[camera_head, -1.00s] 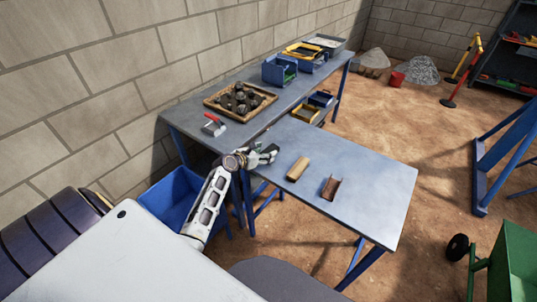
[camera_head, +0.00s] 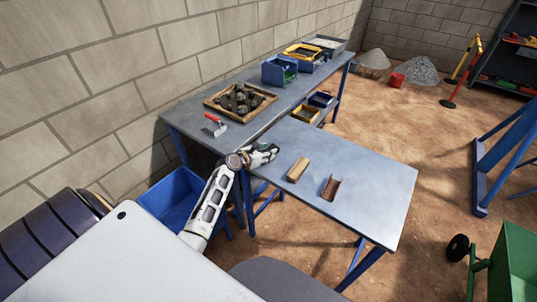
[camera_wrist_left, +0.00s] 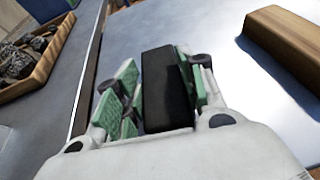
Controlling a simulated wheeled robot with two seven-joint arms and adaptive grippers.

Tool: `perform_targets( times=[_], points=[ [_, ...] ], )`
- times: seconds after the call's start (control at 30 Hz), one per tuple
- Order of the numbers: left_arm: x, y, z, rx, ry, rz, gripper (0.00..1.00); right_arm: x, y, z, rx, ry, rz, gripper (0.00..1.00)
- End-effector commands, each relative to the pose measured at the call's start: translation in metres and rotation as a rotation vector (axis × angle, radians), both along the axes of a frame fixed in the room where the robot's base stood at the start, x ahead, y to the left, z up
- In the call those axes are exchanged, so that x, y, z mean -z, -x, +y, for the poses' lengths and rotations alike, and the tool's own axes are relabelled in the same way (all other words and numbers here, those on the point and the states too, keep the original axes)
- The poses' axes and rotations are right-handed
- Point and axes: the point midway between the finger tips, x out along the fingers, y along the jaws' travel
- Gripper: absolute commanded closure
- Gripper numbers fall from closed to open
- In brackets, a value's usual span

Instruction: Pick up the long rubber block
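The long rubber block (camera_wrist_left: 166,88) is black and shows in the left wrist view between the green-padded fingers of my left gripper (camera_wrist_left: 155,90). The fingers are closed around it, with pads on both its sides. In the head view my left gripper (camera_head: 264,154) is at the left edge of the front table, and the rubber block is hard to make out there. I cannot tell whether the block touches the tabletop. My right gripper is not in view.
A tan block (camera_head: 297,169) and a rusty angled piece (camera_head: 331,187) lie on the front table (camera_head: 375,190), right of my gripper. The back table holds a wooden tray of dark rocks (camera_head: 240,100), a red-handled trowel (camera_head: 215,126) and a blue bin (camera_head: 279,70). The front table's right end is clear.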

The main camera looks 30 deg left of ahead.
Motion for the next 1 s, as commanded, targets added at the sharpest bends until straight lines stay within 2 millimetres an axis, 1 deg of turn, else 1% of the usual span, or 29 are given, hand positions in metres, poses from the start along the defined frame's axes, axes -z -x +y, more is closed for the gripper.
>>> perform_targets(
  times=[0.03, 0.13, 0.17, 0.4, 0.57, 0.77, 1.0],
  points=[
    [0.001, 0.000, 0.000, 0.000, 0.000, 0.002, 0.73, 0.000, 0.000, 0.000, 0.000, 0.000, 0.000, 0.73],
    [0.002, 0.001, 0.000, 0.000, 0.000, 0.003, 0.86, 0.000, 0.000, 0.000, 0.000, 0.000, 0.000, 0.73],
    [0.001, 0.000, 0.000, 0.000, 0.000, 0.002, 0.88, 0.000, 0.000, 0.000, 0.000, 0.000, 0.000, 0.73],
    [0.001, 0.000, 0.000, 0.000, 0.000, 0.003, 0.89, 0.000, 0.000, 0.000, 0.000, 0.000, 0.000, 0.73],
    [-0.006, 0.000, 0.000, 0.001, -0.001, 0.002, 0.89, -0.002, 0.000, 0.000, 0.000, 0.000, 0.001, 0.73],
    [-0.027, 0.000, 0.000, 0.000, 0.000, -0.001, 0.89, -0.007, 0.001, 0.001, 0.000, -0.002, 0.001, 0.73],
    [-0.063, 0.000, -0.001, 0.001, 0.001, -0.002, 0.89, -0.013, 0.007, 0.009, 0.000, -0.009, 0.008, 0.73]
  ],
)
